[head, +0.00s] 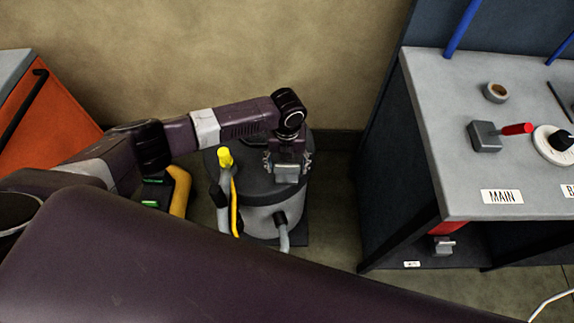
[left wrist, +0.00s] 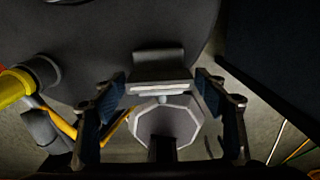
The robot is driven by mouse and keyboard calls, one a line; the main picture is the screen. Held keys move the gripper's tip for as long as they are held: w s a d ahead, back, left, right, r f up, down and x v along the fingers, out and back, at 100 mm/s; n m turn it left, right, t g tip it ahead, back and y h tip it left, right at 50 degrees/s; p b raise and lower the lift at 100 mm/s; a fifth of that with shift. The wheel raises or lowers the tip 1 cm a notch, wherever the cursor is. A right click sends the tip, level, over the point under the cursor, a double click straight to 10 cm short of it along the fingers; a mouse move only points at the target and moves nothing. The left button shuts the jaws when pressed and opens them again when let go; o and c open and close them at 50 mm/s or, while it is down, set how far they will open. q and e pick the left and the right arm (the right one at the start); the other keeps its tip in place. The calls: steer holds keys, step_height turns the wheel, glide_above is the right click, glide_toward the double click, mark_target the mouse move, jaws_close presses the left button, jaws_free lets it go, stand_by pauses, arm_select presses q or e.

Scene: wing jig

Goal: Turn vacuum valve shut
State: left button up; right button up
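No part is clearly marked as the vacuum valve. A grey valve-like box (head: 485,136) with a red lever (head: 516,129) sits on the bench above a MAIN label. My left gripper (head: 288,166) is far to its left, over the dark round lid of a grey canister (head: 262,219). In the left wrist view my left gripper (left wrist: 161,88) is open, its fingers apart on either side of a grey block (left wrist: 160,68) and a pale octagonal piece (left wrist: 168,122). Whether a finger touches them I cannot tell. My right gripper is not in view.
A yellow-tipped grey hose (head: 225,158) stands beside the canister, close left of my gripper. The bench (head: 440,110) is at right, with a tape roll (head: 496,92) and a white dial (head: 553,144). An orange cabinet (head: 45,120) stands at left. Open floor lies between canister and bench.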

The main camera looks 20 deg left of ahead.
mark_target(287, 166)
arm_select(q)
steer(key=shift+o, duration=0.6)
step_height(287, 166, up, 12)
stand_by(0.5)
